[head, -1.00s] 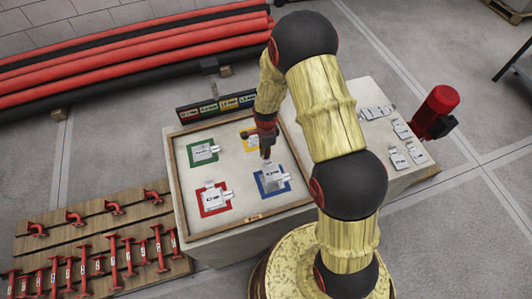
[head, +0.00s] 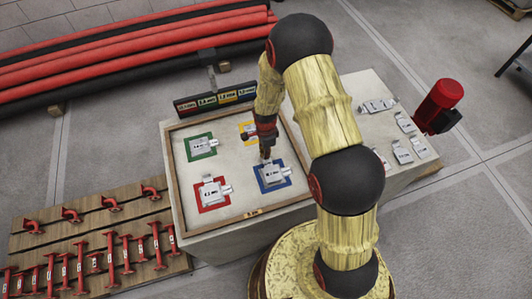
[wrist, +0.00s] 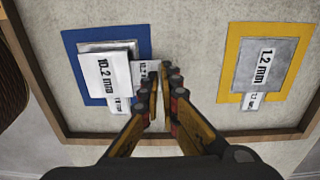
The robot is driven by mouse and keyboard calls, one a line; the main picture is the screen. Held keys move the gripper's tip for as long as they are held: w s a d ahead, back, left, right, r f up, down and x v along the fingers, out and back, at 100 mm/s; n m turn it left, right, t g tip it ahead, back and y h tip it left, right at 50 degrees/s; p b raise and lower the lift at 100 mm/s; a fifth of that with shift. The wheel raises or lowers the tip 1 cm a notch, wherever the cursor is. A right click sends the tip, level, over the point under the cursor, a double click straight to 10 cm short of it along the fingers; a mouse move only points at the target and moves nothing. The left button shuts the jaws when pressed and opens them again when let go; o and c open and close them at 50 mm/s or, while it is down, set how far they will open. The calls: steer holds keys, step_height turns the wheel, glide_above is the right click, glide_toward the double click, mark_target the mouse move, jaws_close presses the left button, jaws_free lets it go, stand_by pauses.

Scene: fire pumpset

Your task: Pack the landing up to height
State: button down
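A blue-framed square (wrist: 107,30) on the board bears metal plates, the top one (wrist: 103,75) marked 10.2 mm, with small labelled tabs to its right and front. They look stacked; the lower ones are mostly hidden. My gripper (wrist: 162,72) points down at the right-hand tab, its fingertips close together with a narrow gap. Whether they still pinch the tab is unclear. A yellow square (wrist: 233,60) holds a plate (wrist: 266,62) marked 1.2 mm. Plates also lie on the green square (head: 201,145) and the red square (head: 211,193).
A wooden rim (head: 240,217) borders the board, with a label strip (head: 215,99) behind it. Loose plates (head: 403,155) lie on the table's right side by a red motor (head: 440,100). Red pipes (head: 120,60) lie behind; red fittings (head: 115,255) lie on a pallet at left.

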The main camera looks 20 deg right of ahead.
steer(key=shift+f+b, duration=0.35)
steer(key=shift+f, duration=0.25)
stand_by(0.7)
steer(key=c, duration=2.1)
jaws_free()
steer(key=shift+o, duration=0.7)
steer(key=shift+r, duration=0.15)
step_height(320, 180, up, 12)
steer(key=shift+w, duration=0.15)
